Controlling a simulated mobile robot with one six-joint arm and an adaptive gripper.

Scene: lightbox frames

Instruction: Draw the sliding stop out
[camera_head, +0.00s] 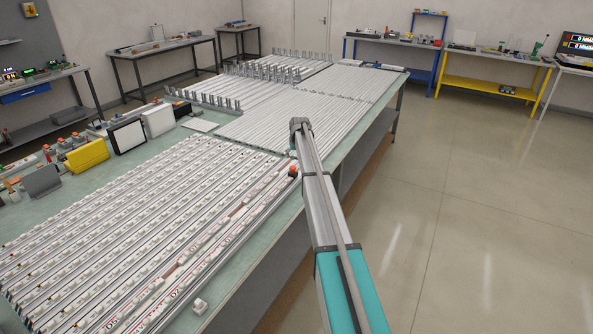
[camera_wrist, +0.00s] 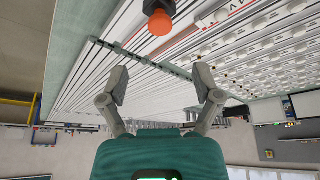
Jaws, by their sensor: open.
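A small piece with an orange cap and dark base (camera_head: 293,171) stands at the right edge of the rail-covered table, beside my arm. The same piece shows at the top of the wrist view (camera_wrist: 159,20), beyond my fingertips and apart from them. I cannot tell for sure that it is the sliding stop. My gripper (camera_wrist: 160,84) is open, with nothing between its two grey fingers, and the long pale rails (camera_wrist: 135,65) lie behind it. In the head view my arm reaches over the table's right edge, and its fingers cannot be made out there.
White blocks sit in rows along the near rails (camera_head: 120,235). Upright metal posts (camera_head: 262,72) stand on the far rails. A yellow case (camera_head: 86,155) and other parts line the table's left side. Open floor (camera_head: 480,200) lies right.

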